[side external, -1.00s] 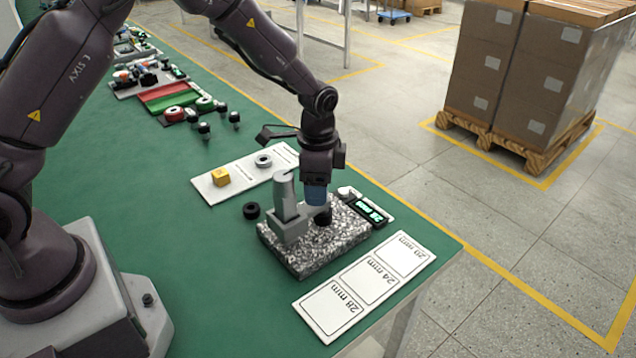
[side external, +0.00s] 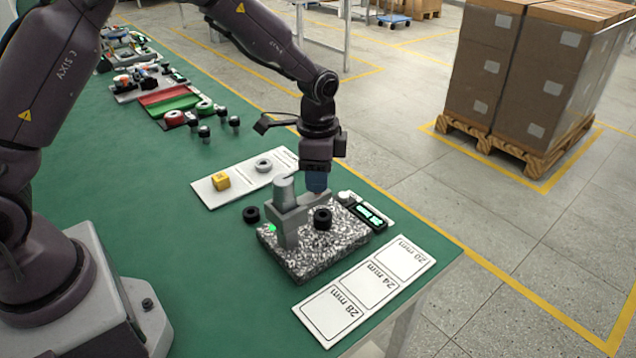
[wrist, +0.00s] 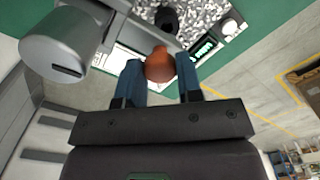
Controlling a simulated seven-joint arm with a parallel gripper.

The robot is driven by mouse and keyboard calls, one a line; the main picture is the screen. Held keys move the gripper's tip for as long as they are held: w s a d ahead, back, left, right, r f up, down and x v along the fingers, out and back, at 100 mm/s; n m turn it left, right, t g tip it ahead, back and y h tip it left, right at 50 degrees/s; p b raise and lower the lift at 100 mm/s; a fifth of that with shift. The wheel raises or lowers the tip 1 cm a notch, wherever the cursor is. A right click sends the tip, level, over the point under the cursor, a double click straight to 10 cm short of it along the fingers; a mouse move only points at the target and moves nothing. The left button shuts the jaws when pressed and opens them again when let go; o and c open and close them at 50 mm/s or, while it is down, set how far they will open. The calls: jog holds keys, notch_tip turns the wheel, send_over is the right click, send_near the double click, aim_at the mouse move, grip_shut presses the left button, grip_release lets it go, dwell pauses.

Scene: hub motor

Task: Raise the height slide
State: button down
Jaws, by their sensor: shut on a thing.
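The height slide (side external: 293,217) is a grey block with an arm on a thick grey post (side external: 285,188). The post stands on a speckled granite base (side external: 315,262). My gripper (side external: 317,188) reaches down from above at the end of the slide's arm. In the wrist view its blue fingers (wrist: 160,78) are shut on a rounded orange-brown knob (wrist: 159,62). In the side view the fingers hide the knob. A black ring-like part (side external: 322,218) is on the granite below the slide's arm, with a gap above it. A green light (side external: 271,228) shows beside the slide.
A display unit (side external: 368,215) with lit green digits stands right of the granite. A white card marked 28, 24 and 20 mm (side external: 366,288) lies in front. Another black ring (side external: 251,214) is at the left.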

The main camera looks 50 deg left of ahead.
jog(key=c, duration=0.8)
grip_release()
notch_tip(320, 180, up, 13)
jog(key=shift+f, duration=0.1)
